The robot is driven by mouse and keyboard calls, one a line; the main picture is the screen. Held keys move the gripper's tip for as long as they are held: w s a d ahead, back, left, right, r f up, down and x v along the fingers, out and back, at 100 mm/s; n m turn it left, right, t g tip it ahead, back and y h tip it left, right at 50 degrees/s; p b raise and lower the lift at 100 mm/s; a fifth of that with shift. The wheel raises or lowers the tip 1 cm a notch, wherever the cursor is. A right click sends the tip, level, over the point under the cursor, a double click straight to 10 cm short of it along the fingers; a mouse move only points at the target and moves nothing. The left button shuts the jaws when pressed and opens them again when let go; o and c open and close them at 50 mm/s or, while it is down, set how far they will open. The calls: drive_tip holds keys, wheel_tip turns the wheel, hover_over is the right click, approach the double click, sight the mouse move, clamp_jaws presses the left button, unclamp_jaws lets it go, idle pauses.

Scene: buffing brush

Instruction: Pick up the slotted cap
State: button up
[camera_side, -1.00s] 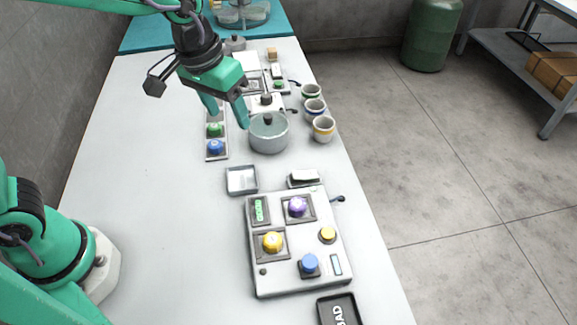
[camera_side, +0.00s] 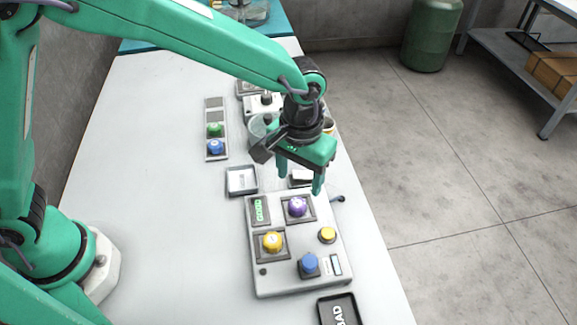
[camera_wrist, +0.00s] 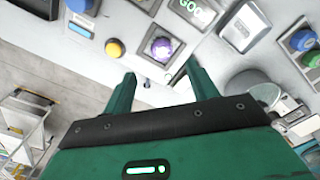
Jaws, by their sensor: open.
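A purple cap (camera_side: 297,206) with a pale mark on top sits in a square socket on the grey panel (camera_side: 300,283). It also shows in the wrist view (camera_wrist: 161,48), just beyond my fingertips. A yellow cap (camera_side: 273,242) with a pale mark sits in another socket on the panel. Green (camera_side: 214,130) and blue (camera_side: 215,147) caps sit in the rack further back. I cannot tell from the markings which cap is slotted. My gripper (camera_side: 300,180) is open and empty, pointing down above the panel's back edge, apart from the purple cap.
The panel also carries a yellow button (camera_side: 328,235), a blue knob (camera_side: 309,263) and a green display (camera_side: 260,210). A pot (camera_side: 257,130) stands behind my gripper, partly hidden. The table's left side is clear.

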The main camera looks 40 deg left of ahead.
sight(297, 203)
drive_tip(key=shift+f, duration=1.3)
drive_tip(key=shift+a+f, duration=0.1)
drive_tip(key=shift+f, duration=2.5)
drive_tip(key=c, duration=1.1)
drive_tip(key=shift+o, duration=0.2)
drive_tip(key=shift+r, duration=0.1)
